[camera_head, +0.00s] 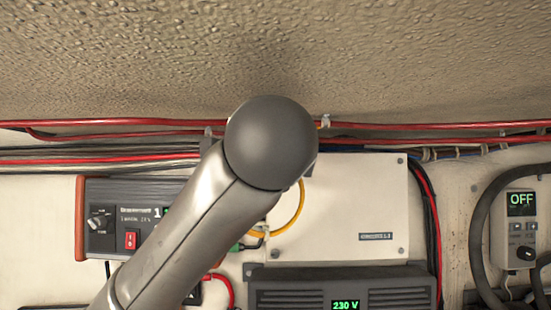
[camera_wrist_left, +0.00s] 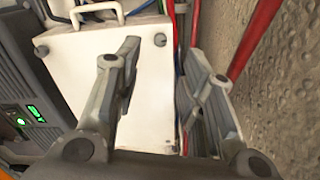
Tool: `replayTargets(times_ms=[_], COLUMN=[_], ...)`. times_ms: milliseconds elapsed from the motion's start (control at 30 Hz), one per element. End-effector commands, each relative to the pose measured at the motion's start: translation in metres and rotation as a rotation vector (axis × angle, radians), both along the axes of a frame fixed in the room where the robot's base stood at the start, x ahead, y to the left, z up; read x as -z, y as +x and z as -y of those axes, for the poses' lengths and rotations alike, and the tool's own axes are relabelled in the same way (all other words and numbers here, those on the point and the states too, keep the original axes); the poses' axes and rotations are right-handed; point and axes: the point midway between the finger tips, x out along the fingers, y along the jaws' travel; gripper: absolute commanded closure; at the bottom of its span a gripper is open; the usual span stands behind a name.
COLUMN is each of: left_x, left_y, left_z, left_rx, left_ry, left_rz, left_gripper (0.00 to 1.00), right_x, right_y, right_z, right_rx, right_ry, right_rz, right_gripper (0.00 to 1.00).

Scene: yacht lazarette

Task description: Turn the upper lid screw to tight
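The white box lid (camera_head: 340,200) is on the wall at centre, with dark round screws at its corners. In the head view, the upper right screw (camera_head: 401,161) and lower right screw (camera_head: 400,251) show. The upper left corner is hidden behind my left arm. In the left wrist view, the lid (camera_wrist_left: 85,85) has one screw (camera_wrist_left: 160,40) at its edge nearest the ceiling and another (camera_wrist_left: 41,51) at the opposite edge. My left gripper (camera_wrist_left: 162,56) is open and empty, its fingers apart in front of the lid. No screw is between the fingertips. My right gripper is not in view.
Red cables (camera_head: 440,126) run along the wall just under the rough ceiling (camera_head: 400,60), close above the lid. A dark 230 V unit (camera_head: 290,297) is below. A red-ended control box (camera_head: 125,190) is at left, an OFF panel (camera_head: 517,230) at right. A yellow cable (camera_head: 292,215) loops beside the lid.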

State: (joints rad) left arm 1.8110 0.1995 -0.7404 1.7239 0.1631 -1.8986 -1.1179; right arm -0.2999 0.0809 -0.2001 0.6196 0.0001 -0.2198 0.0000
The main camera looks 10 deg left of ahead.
Motion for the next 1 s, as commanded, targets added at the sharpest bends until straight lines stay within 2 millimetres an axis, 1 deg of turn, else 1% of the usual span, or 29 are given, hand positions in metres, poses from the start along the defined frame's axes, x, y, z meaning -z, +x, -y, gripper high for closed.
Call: replayTargets(times_ms=[33,100,200,300,867,1000], left_x=[0.000,-0.002,-0.001,0.000,0.001,0.001], left_y=[-0.011,-0.022,-0.033,-0.038,-0.040,-0.040], left_z=[0.003,0.004,0.006,0.008,0.008,0.009], left_rx=[0.003,0.001,0.001,0.000,0.001,0.001], left_ry=[0.000,0.002,0.002,0.001,0.001,0.001], left_rz=[0.002,0.006,0.003,0.001,-0.001,-0.001], left_gripper=[0.63,0.63,0.63,0.63,0.63,0.63], right_x=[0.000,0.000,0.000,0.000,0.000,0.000], right_y=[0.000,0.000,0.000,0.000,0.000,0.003], right_z=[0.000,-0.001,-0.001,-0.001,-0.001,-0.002], right_rx=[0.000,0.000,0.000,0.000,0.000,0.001], right_ry=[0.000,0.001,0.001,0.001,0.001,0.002], right_rz=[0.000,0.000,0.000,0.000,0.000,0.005], right_gripper=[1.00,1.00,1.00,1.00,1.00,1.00])
